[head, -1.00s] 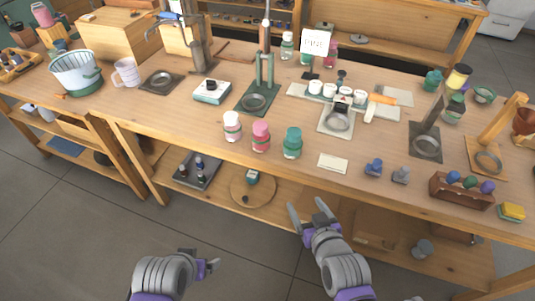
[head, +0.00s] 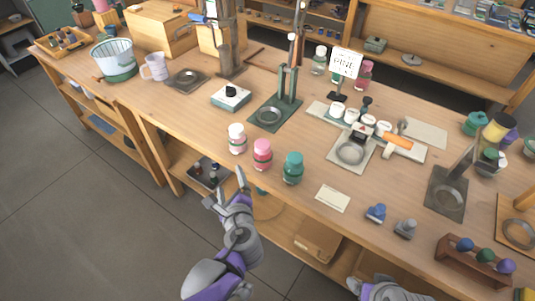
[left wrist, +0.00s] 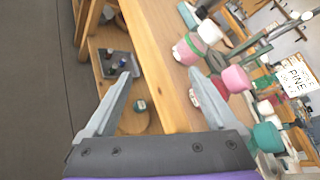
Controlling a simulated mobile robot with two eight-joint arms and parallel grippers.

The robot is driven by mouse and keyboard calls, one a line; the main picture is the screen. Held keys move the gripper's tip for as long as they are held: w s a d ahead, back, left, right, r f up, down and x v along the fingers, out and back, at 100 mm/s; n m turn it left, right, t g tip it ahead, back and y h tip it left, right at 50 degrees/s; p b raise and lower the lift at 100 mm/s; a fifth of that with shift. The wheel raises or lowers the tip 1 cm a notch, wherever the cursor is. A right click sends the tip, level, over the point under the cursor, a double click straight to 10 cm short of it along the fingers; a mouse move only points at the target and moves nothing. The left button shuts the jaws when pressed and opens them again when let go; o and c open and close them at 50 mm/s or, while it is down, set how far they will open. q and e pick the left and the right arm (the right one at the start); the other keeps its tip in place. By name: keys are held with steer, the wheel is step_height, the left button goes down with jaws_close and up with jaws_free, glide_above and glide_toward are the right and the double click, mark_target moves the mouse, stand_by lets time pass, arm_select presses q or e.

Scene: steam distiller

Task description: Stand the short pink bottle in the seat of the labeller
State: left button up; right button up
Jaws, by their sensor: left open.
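The short pink bottle (head: 262,154), with a pink cap, stands upright near the table's front edge. It also shows in the left wrist view (left wrist: 235,79). A white-capped bottle with a pink band (head: 237,138) stands to its left and a green bottle (head: 293,168) to its right. What looks like the labeller (head: 338,158) is a pale plate with a round metal seat; the seat looks empty. My left gripper (head: 226,187) is open and empty in front of the table edge, left of and below the pink bottle. My right gripper (head: 358,287) is partly cut off at the bottom.
A green press (head: 283,112) stands behind the bottles. A blank card (head: 332,198) and two small stamps (head: 376,213) lie to the right. The lower shelf holds a dark tray (head: 205,175). Bare tabletop (head: 190,118) lies left of the bottles.

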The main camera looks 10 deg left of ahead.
mark_target(263, 140)
arm_select(q)
steer(key=w+d+r+m+t, duration=0.1)
steer(key=d+m, duration=0.1)
steer(key=m, duration=0.1)
steer(key=w+d+r+m+t+h, duration=0.1)
steer(key=d+m+t, duration=0.1)
steer(key=d+m, duration=0.1)
steer(key=w+d+r+m+t, duration=0.1)
steer(key=w+d+m+t, duration=0.1)
steer(key=m, duration=0.3)
steer(key=shift+w+d+r+h, duration=0.1)
steer(key=shift+d+r+h, duration=0.2)
steer(key=shift+d+h, duration=0.1)
steer(key=x, duration=1)
steer(key=shift+w+r, duration=0.25)
steer(key=shift+w, duration=0.2)
steer(key=shift+d, duration=0.1)
jaws_close()
